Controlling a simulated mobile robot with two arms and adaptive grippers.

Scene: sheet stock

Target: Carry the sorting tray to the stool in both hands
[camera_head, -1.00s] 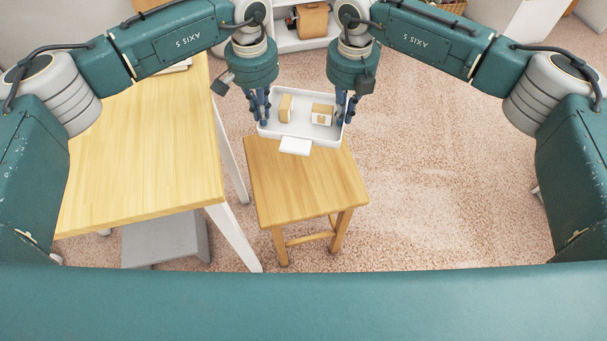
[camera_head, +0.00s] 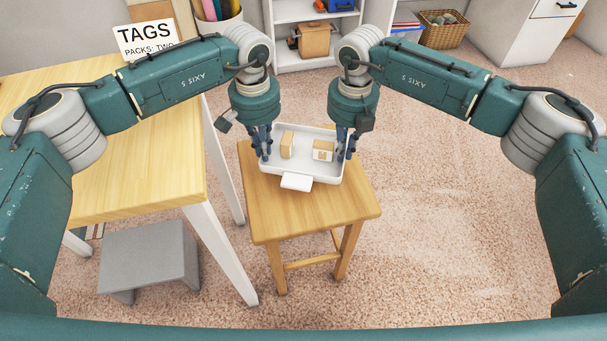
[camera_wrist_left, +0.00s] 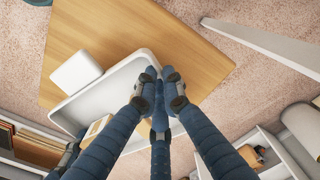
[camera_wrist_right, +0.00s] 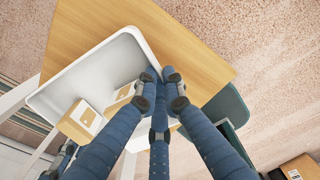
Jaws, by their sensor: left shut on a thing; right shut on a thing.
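The white sorting tray (camera_head: 312,172) is over the back part of the wooden stool (camera_head: 318,210) and looks level. I cannot tell whether it touches the stool top. Two tan packs lie in it, a left pack (camera_head: 287,145) and a right pack (camera_head: 323,151) with a white label. My left gripper (camera_head: 265,154) is shut on the tray's left wall, and my right gripper (camera_head: 345,154) is shut on its right wall. In the left wrist view the fingers pinch the tray rim (camera_wrist_left: 118,78); the right wrist view shows the same on the other rim (camera_wrist_right: 98,62).
A wooden table (camera_head: 150,180) stands to the left with a "TAGS" sign (camera_head: 150,40). A grey step (camera_head: 150,256) is beneath its edge. White shelves (camera_head: 310,14) and a wicker basket (camera_head: 443,30) are at the back. Carpet to the right is clear.

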